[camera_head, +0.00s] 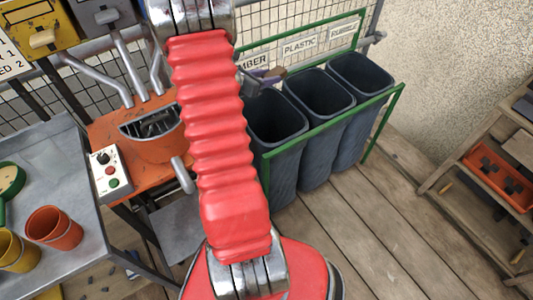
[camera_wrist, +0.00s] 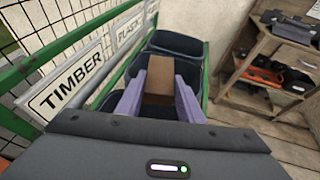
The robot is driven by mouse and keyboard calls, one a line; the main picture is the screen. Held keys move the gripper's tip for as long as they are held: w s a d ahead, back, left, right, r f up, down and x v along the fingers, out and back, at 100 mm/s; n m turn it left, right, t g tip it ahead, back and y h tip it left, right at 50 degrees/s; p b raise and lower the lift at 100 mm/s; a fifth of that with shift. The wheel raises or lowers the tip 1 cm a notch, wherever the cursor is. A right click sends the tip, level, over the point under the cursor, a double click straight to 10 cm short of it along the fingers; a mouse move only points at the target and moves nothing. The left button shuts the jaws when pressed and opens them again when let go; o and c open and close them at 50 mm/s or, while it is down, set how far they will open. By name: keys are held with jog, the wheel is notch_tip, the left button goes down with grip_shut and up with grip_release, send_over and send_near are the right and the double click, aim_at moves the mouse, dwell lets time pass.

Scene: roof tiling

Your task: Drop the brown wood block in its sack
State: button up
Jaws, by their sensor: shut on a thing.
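My gripper (camera_wrist: 159,90) is shut on the brown wood block (camera_wrist: 159,76), one purple finger on each side of it. The head view shows my gripper (camera_head: 262,74) small, beside my red arm sleeve, above the rim of the sack nearest the TIMBER sign; part of it is hidden by the arm. Three dark sacks hang in a row in a green frame. The sack by the TIMBER sign (camera_wrist: 68,83) is the nearest (camera_head: 278,120), partly behind my arm. The middle sack (camera_head: 319,91) is by the PLASTIC sign (camera_head: 300,47). All three mouths are open.
The third sack (camera_head: 361,75) is at the far end of the green frame (camera_head: 385,125). An orange machine (camera_head: 150,138) and a grey table (camera_head: 75,215) with pots stand left. A wooden shelf (camera_head: 450,178) stands right. Plank floor between is clear.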

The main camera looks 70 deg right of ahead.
jog(key=shift+f, duration=0.2)
jog(key=o, duration=1.1)
jog(key=shift+o, duration=0.2)
jog(key=v, duration=1.4)
